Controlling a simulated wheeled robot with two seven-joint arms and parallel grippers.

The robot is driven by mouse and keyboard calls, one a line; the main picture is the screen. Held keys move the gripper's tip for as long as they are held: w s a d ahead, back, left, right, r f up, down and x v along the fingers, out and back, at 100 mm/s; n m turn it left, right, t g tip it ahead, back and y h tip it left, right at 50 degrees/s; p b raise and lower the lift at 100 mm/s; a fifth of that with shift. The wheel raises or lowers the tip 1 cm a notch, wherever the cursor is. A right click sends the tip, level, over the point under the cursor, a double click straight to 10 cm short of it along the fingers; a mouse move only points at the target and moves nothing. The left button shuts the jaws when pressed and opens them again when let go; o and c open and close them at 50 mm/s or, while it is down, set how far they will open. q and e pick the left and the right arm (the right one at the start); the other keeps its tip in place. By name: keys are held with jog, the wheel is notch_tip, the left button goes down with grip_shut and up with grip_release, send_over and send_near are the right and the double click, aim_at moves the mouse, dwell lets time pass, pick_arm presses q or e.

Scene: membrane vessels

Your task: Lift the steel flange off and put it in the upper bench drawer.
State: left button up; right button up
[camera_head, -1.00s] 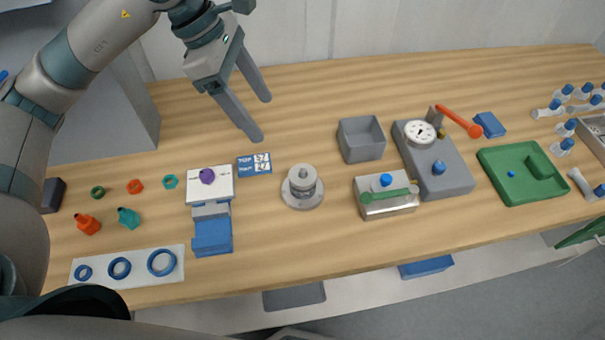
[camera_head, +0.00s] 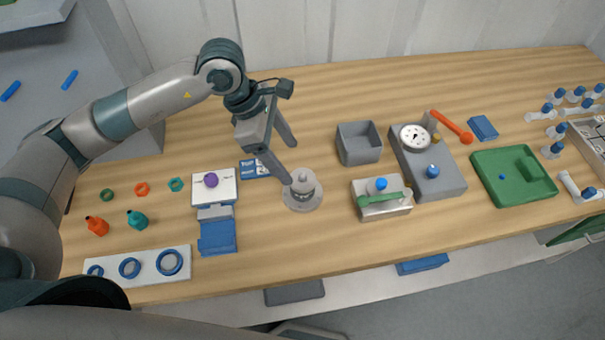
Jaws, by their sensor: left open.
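The steel flange (camera_head: 303,198) is a round grey metal disc with a stepped hub and a small knob on top. It stands on the bench in the middle of the head view. My left gripper (camera_head: 290,165) is open and empty, its fingers pointing down just above and behind the flange. One fingertip overlaps the flange's left upper side in the picture; I cannot tell whether they touch. Below the bench's front edge, a blue drawer-like part (camera_head: 422,264) and a grey one (camera_head: 294,292) show; I cannot tell which is the upper drawer. My right gripper is not in view.
Left of the flange are a blue block (camera_head: 217,237), a white pad with a purple knob (camera_head: 213,187) and a label card (camera_head: 252,169). A grey open box (camera_head: 360,143) and a steel block with a green handle (camera_head: 383,199) stand to the right. Bare bench lies in front.

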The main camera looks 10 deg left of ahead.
aim_at(300, 175)
pick_arm(q)
jog(key=shift+d+f, duration=0.1)
jog(key=shift+f, duration=0.15)
jog(key=shift+s+d+f+p, duration=0.1)
jog(key=shift+d+f+p, duration=0.3)
jog(key=shift+p, duration=0.3)
jog(key=p+x, duration=0.2)
jog(key=x, duration=0.1)
jog(key=shift+s+d+f, duration=0.2)
jog(key=shift+s+f, duration=0.05)
jog(key=shift+f, duration=0.3)
jog(key=shift+w, duration=0.1)
jog(key=c, duration=1.3)
